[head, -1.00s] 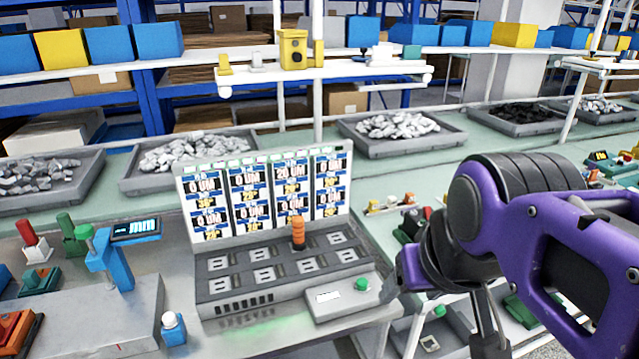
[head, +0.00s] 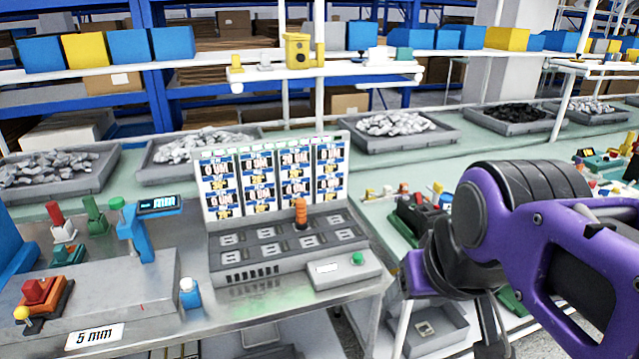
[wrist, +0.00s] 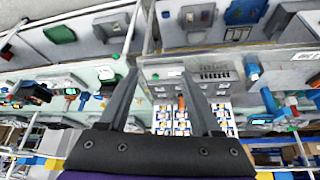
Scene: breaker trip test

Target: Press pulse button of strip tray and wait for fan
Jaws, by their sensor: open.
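The strip tray (head: 262,262) is a grey unit with rows of sockets on the bench and an upright panel of printed readings (head: 272,182) behind them. An orange and black piece (head: 301,213) stands upright in one socket. A small box (head: 322,278) at its front right carries the green pulse button (head: 357,258). My gripper (head: 492,325) is right of the tray, apart from it, its fingers partly cut off below. In the wrist view my gripper (wrist: 160,74) is open and empty, with the tray (wrist: 215,75) beyond it, upside down. I cannot identify a fan.
A blue clamp-like stand with a readout (head: 140,240) and a small blue bottle-like piece (head: 190,292) stand left of the tray. A grey block (head: 130,285) and a red-and-orange switch (head: 38,295) are further left. Bins of metal parts (head: 405,140) line the back bench.

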